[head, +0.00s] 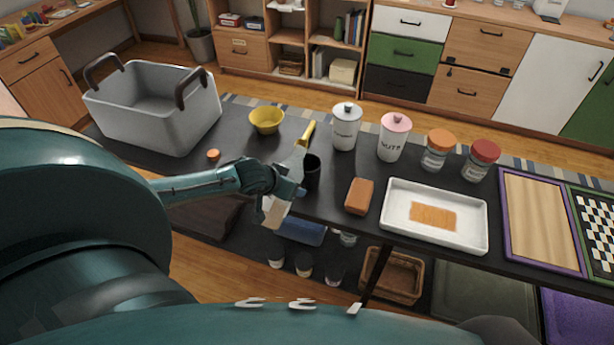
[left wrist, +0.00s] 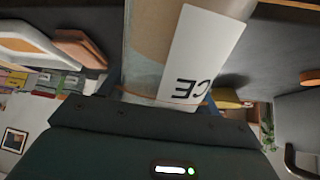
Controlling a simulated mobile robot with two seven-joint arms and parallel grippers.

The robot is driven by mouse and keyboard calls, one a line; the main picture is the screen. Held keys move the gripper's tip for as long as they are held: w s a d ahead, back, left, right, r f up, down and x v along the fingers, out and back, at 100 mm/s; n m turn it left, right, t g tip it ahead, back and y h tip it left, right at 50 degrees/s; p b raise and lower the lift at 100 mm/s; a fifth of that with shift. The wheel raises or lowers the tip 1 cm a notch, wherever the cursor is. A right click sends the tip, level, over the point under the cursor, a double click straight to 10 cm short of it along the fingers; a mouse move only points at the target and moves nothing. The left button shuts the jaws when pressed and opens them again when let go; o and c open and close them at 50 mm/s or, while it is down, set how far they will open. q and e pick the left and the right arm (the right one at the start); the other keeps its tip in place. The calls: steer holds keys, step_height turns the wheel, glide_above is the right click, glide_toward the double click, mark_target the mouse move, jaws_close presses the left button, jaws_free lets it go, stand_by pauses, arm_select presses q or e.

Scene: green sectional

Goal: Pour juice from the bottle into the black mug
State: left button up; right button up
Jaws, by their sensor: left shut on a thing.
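The bottle (head: 297,157) has a pale body and a yellow top and leans to the right in the head view, its top uppermost. My left gripper (head: 285,188) is shut around its middle; its lower end shows below the fingers. In the left wrist view the bottle (left wrist: 150,40) fills the jaws, with a white label ending in "CE". The black mug (head: 312,173) stands on the dark table just right of the bottle and gripper, partly hidden by them. I cannot tell whether bottle and mug touch. The mug's inside is not clear. My right gripper is not in view.
A yellow bowl (head: 266,120) and grey bin (head: 150,110) stand to the left. A white canister (head: 345,128), pink-lidded jar (head: 393,138) and two lidded jars stand behind right. A brown block (head: 359,196) and white tray (head: 396,217) lie right of the mug.

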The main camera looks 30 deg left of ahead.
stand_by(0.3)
arm_select(q)
steer(key=shift+r, duration=0.15)
steer(key=shift+s+g, duration=0.25)
steer(key=shift+g, duration=0.35)
steer(key=shift+r, duration=0.1)
steer(key=shift+s+r+g, duration=0.15)
steer(key=shift+s+g, duration=0.1)
steer(key=shift+g, duration=0.15)
steer(key=shift+r, duration=0.1)
steer(key=shift+s+r+g, duration=0.1)
steer(key=shift+s+g, duration=0.05)
steer(key=shift+g, duration=0.35)
steer(key=shift+s, duration=0.1)
